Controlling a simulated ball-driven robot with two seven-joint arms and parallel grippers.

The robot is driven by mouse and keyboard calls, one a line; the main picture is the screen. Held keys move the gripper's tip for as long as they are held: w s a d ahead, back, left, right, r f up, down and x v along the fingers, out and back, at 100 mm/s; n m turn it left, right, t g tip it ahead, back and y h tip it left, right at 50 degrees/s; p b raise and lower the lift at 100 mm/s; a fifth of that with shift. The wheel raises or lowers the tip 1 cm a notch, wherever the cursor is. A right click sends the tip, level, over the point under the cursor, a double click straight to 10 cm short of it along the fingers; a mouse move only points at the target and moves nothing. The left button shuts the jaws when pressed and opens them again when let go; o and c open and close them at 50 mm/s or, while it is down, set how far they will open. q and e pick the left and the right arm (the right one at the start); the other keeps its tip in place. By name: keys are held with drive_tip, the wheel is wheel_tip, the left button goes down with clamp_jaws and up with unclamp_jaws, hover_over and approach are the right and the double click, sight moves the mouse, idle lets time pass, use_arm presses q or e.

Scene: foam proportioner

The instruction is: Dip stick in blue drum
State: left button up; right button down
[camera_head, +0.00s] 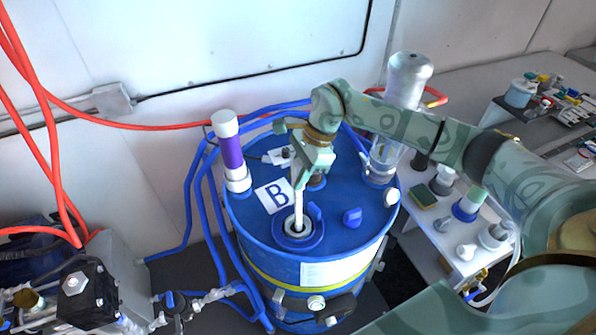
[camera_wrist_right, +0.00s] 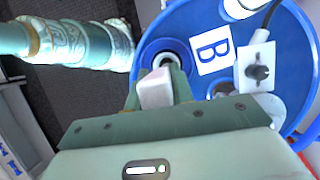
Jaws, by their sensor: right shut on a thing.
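The blue drum (camera_head: 340,240) stands in the middle of the head view, with a white "B" label (camera_head: 274,196) on its lid. My right gripper (camera_head: 300,172) is above the lid, shut on a slim white stick (camera_head: 298,205). The stick hangs nearly upright, and its lower end appears inside the round open port (camera_head: 297,233) near the lid's front. How deep it reaches is hidden. In the right wrist view, the white stick's top (camera_wrist_right: 155,90) shows between the fingers, with the port (camera_wrist_right: 166,58) just beyond. My left gripper is not in view.
A purple-and-white cylinder (camera_head: 232,152) and a clear cylinder (camera_head: 386,155) rise from the lid. A blue cap (camera_head: 352,217) sits on the lid right of the port. Blue hoses (camera_head: 203,200) surround the drum. A white shelf with fittings (camera_head: 450,232) stands at right.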

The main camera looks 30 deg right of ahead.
sight(298, 203)
drive_tip(key=shift+f+b, duration=3.75)
drive_tip(key=shift+f, duration=1.75)
wheel_tip(298, 203, up, 26)
drive_tip(key=p, duration=1.8)
drive_tip(key=shift+r, duration=0.15)
